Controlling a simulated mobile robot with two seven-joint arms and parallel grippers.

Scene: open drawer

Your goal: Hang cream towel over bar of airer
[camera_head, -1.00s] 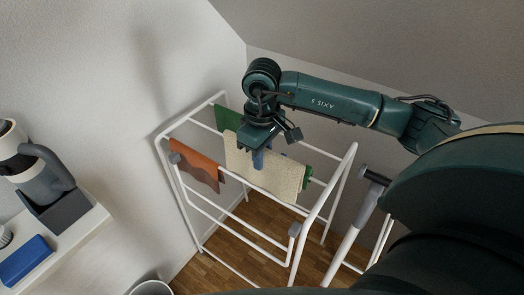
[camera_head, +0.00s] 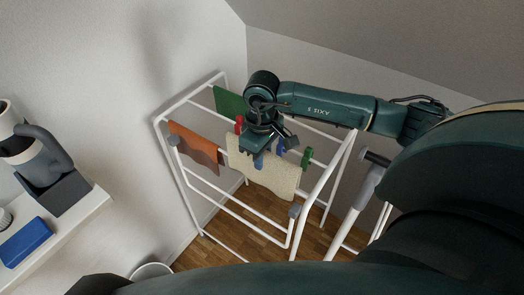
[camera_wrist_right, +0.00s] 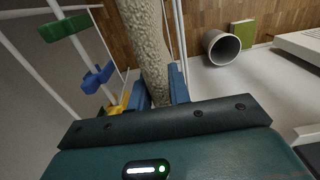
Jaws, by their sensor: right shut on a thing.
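The cream towel (camera_head: 268,176) hangs as a speckled sheet at the front part of the white airer (camera_head: 188,186) in the head view. My right gripper (camera_head: 260,163) is shut on its upper part. In the right wrist view the towel (camera_wrist_right: 149,48) runs edge-on between the two blue fingers of my right gripper (camera_wrist_right: 158,92). I cannot tell whether the towel lies over a bar or only in front of one, as the gripper and towel hide that part. My left gripper is not in view.
An orange cloth (camera_head: 196,148) hangs left of the towel, and a green cloth (camera_head: 229,103) hangs behind. Red (camera_head: 239,124) and green (camera_head: 306,159) pegs sit on a bar. A shelf with a blue box (camera_head: 24,243) is at far left. A bin (camera_wrist_right: 222,47) stands on the floor.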

